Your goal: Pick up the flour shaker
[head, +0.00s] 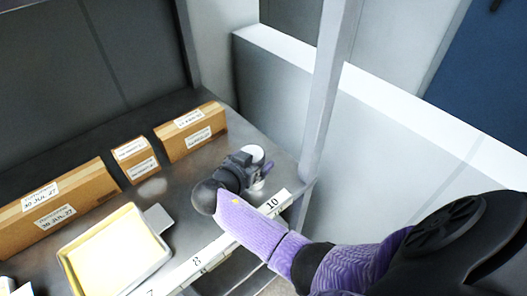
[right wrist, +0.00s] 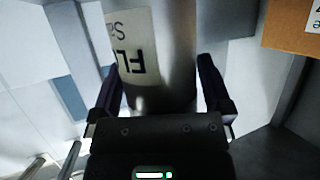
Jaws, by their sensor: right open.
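The flour shaker (right wrist: 176,45) is a metallic cylinder with a white label showing the letters "FL", upside down in the right wrist view. In the right wrist view the gripper's (right wrist: 158,72) dark fingers stand one on each side of the shaker, with a visible gap at least on the right. My left gripper is not in view.
Three cardboard boxes with date labels stand along the back of the shelf (head: 165,190); the nearest to the shaker is the right box (head: 190,131). A tray (head: 133,209) with a pale yellow inside lies at the front left. An upright metal post (head: 329,90) rises right of the shaker.

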